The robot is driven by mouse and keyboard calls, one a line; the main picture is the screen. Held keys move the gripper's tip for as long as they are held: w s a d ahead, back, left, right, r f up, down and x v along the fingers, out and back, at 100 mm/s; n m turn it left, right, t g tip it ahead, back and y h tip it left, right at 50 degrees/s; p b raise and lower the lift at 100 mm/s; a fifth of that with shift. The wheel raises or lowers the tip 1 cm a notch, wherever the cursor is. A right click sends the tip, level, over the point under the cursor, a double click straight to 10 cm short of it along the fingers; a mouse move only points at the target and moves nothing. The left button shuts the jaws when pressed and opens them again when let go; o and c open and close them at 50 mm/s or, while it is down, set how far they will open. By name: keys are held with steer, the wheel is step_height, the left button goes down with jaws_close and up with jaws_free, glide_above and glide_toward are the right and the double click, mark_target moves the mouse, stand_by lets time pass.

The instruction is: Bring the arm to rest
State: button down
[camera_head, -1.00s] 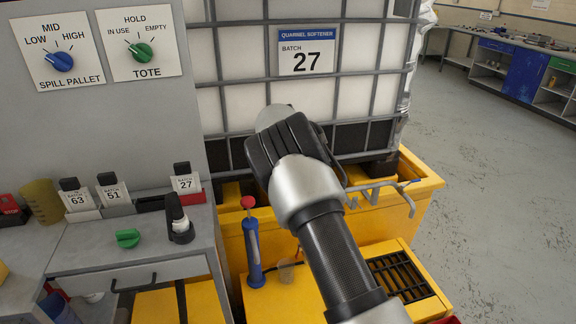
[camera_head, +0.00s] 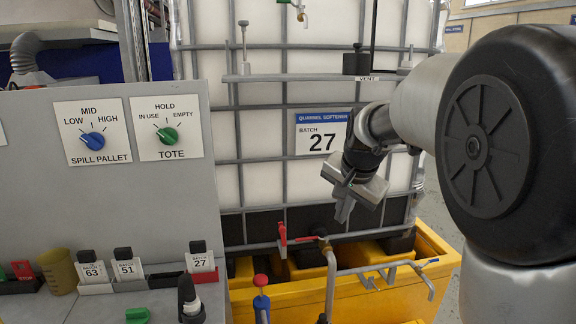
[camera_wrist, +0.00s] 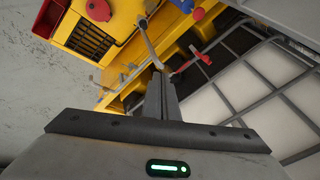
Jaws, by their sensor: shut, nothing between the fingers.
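My gripper (camera_head: 343,207) hangs in front of the caged white tote (camera_head: 268,185), below and right of its batch 27 label (camera_head: 322,133). Its fingers are shut with nothing between them and point down. In the wrist view the closed fingers (camera_wrist: 161,90) show at the middle, above the yellow spill pallet (camera_wrist: 192,52) and beside the tote cage. My arm is bent and fills the right side of the head view. The fingers look apart from the tote and the pipework.
A red-handled valve (camera_head: 283,240) and grey pipe (camera_head: 330,285) stand just below my gripper. The yellow spill pallet (camera_head: 440,262) lies under the tote. A grey panel (camera_head: 70,200) with two knobs and a bench with batch cards stand at left. Open floor shows at far left in the wrist view.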

steer(key=s+r+n+p, duration=0.1)
steer(key=s+n, duration=0.3)
steer(key=s, duration=1.1)
steer(key=s+d+r+n+p, duration=0.1)
steer(key=s+n, duration=0.3)
steer(key=s, duration=1)
steer(key=shift+p+v, duration=0.9)
steer(key=shift+d, duration=0.1)
